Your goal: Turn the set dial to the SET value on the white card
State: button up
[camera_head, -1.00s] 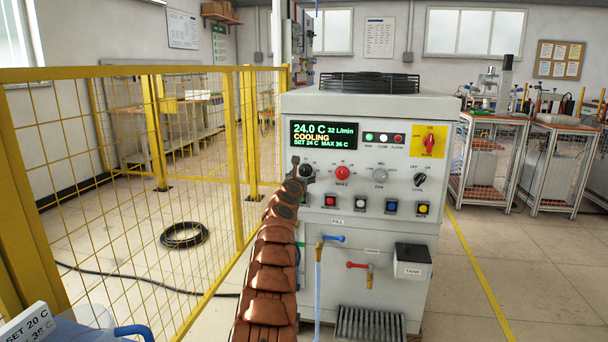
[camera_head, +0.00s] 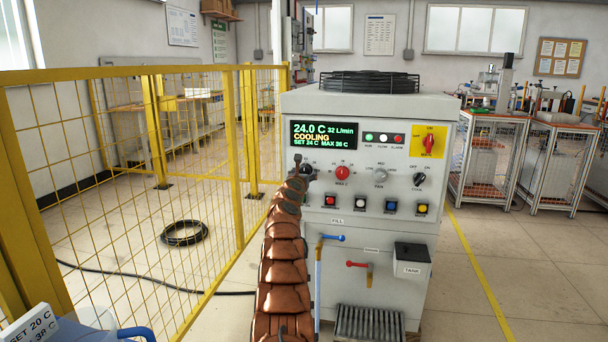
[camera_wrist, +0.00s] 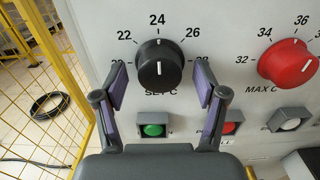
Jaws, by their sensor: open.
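The black set dial (camera_wrist: 160,66) is in the middle of the wrist view, above its "SET C" label, with its white mark up toward 24. My gripper (camera_wrist: 160,75) is open, one finger on each side of the dial. I cannot tell whether the fingers touch it. In the head view my arm partly hides the dial, and my gripper (camera_head: 302,170) is in front of the panel. The display (camera_head: 324,135) reads 24.0 C, COOLING, SET 24 C. The white card (camera_head: 31,326) at the lower left reads SET 20 C, with 38 C below.
The red MAX C dial (camera_wrist: 288,63) is just right of the set dial. A green button (camera_wrist: 153,130) and a red button (camera_wrist: 229,128) lie below. Further right are the fan dial (camera_head: 380,173) and cool switch (camera_head: 419,180). A yellow mesh fence (camera_head: 238,160) stands left.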

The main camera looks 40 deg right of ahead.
jog(key=c, duration=1.1)
jog(key=shift+c, duration=0.2)
jog(key=shift+n, duration=0.4)
jog(key=n+p, duration=0.1)
jog(key=n, duration=0.3)
jog(key=shift+s+r+n+p, duration=0.1)
jog(key=shift+r+n+p, duration=0.05)
jog(key=shift+n+p, duration=0.25)
jog(key=n+p, duration=0.1)
jog(key=n, duration=0.2)
jog(key=shift+n+p, duration=0.3)
jog(key=shift+p, duration=0.05)
jog(key=n+p, duration=0.2)
jog(key=n, duration=0.2)
jog(key=shift+d+r, duration=0.1)
jog(key=shift+n+p, duration=1.6)
jog(key=shift+n, duration=0.7)
